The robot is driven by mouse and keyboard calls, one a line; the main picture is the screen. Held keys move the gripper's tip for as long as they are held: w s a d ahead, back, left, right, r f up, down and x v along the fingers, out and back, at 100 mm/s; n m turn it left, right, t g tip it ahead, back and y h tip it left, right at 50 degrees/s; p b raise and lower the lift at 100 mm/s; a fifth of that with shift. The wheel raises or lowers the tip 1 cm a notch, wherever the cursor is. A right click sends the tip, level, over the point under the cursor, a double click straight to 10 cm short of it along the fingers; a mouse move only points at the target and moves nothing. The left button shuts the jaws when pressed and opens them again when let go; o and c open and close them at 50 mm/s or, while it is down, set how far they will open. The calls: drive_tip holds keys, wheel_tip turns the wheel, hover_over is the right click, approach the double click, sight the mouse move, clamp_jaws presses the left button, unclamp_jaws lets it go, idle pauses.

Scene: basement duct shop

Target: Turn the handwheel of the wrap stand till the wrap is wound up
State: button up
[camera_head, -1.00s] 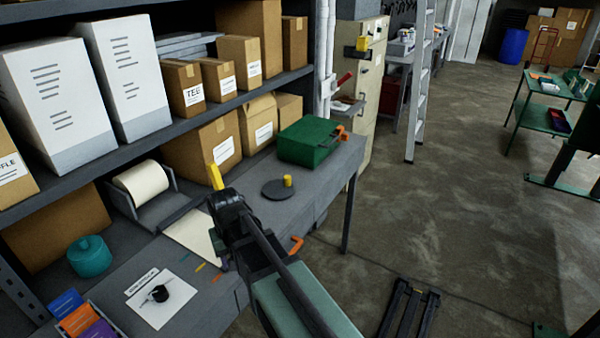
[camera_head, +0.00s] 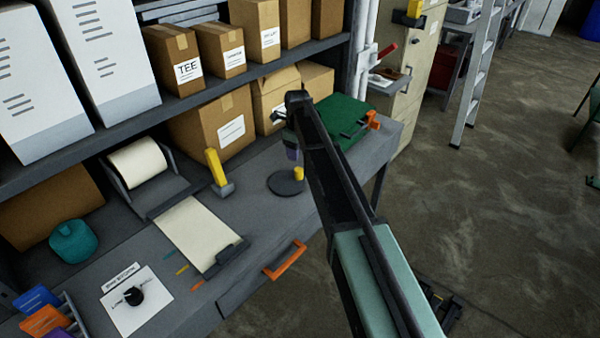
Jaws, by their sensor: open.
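A flat dark disc (camera_head: 286,184) with an upright yellow knob (camera_head: 299,173) near its rim lies on the bench; it looks like the handwheel. A cream roll (camera_head: 137,163) sits in a grey holder at the back left. A cream sheet (camera_head: 197,231) lies flat on the bench in front of it, its near end at a dark bar (camera_head: 224,260). My gripper (camera_head: 292,155) hangs above and just behind the disc, apart from the knob as far as I can see. It is open and empty; its fingers are small and partly hidden by my arm.
A yellow lever (camera_head: 215,168) stands left of the disc. A green box (camera_head: 345,117) with orange latches is behind my arm. An orange handle (camera_head: 285,260) sticks out at the front edge. Cartons fill the shelf behind.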

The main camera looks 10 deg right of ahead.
sight(298, 169)
wheel_tip(298, 169, down, 10)
drive_tip(key=b, duration=0.8)
drive_tip(key=shift+b, duration=0.4)
drive_tip(key=shift+r, duration=0.15)
drive_tip(key=shift+c, duration=0.4)
drive_tip(key=c, duration=0.8)
drive_tip(key=shift+w, duration=0.1)
drive_tip(key=shift+c, duration=0.2)
